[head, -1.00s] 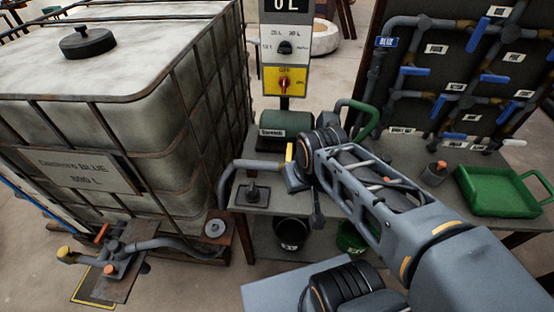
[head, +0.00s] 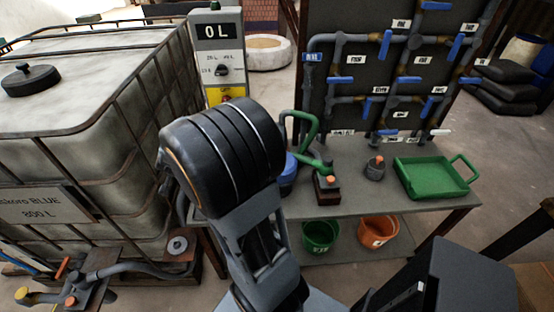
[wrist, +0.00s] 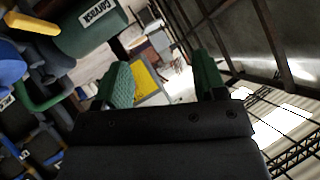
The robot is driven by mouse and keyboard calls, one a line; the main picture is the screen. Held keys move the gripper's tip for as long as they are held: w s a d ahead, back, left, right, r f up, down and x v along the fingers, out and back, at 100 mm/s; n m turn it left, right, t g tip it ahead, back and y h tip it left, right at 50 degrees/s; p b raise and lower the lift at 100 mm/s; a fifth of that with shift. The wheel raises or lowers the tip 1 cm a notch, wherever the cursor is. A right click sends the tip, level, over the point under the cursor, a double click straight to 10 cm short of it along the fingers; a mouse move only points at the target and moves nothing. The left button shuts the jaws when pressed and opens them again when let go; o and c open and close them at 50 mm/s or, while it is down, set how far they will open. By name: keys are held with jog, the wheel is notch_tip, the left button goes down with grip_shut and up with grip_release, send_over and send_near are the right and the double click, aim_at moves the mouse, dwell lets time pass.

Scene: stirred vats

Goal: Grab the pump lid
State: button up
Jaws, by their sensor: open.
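A grey round disc with a light centre (head: 178,245) lies on a small plate at the tank's lower corner. It looks like a lid, but I cannot tell for sure that it is the pump lid. The green pump body (wrist: 95,28) shows in the wrist view at upper left, with a white label. In the head view my arm covers most of the pump's place. My gripper (wrist: 163,78) is open, with two green fingers apart and nothing between them. It is hidden in the head view. No lid shows between or near the fingers.
The caged tank (head: 95,90) stands at left with pipes and a valve at its foot. The bench (head: 350,205) carries a green tray (head: 430,177) and a small grey pot (head: 375,168). A pipe panel (head: 390,70) stands behind. Green (head: 320,235) and orange (head: 377,230) buckets stand below.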

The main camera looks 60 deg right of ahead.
jog(key=s+d+f+m+g+h, duration=0.2)
jog(key=s+d+f+m+g, duration=0.1)
jog(key=s+d, duration=0.3)
jog(key=s+d+f+m+g+h+p, duration=0.1)
jog(key=s+d+f+m+g+h, duration=0.1)
jog(key=d, duration=0.7)
jog(key=s+d+f+m+g+h+p, duration=0.1)
jog(key=s+d+f+m+g+h, duration=0.1)
jog(key=s+d+f+m+g, duration=0.3)
jog(key=shift+s+d+f+g, duration=0.2)
jog(key=shift+s+d+g, duration=0.2)
jog(key=shift+s+g, duration=0.35)
jog(key=shift+s+d+f+g, duration=0.25)
jog(key=shift+s+d+g, duration=0.15)
jog(key=shift+s+g, duration=0.3)
jog(key=shift+s+d+f+g, duration=0.2)
jog(key=shift+s+d+g, duration=0.3)
jog(key=shift+s, duration=0.4)
jog(key=shift+w+p+x, duration=0.1)
jog(key=shift+p+x, duration=0.3)
jog(key=shift+x, duration=1.1)
jog(key=shift+w+p+x, duration=0.15)
jog(key=shift+p+x, duration=0.2)
jog(key=shift+x, duration=1.1)
jog(key=shift+d, duration=0.1)
jog(key=shift+c, duration=0.5)
jog(key=c, duration=1)
jog(key=shift+o, duration=0.2)
jog(key=shift+r, duration=0.15)
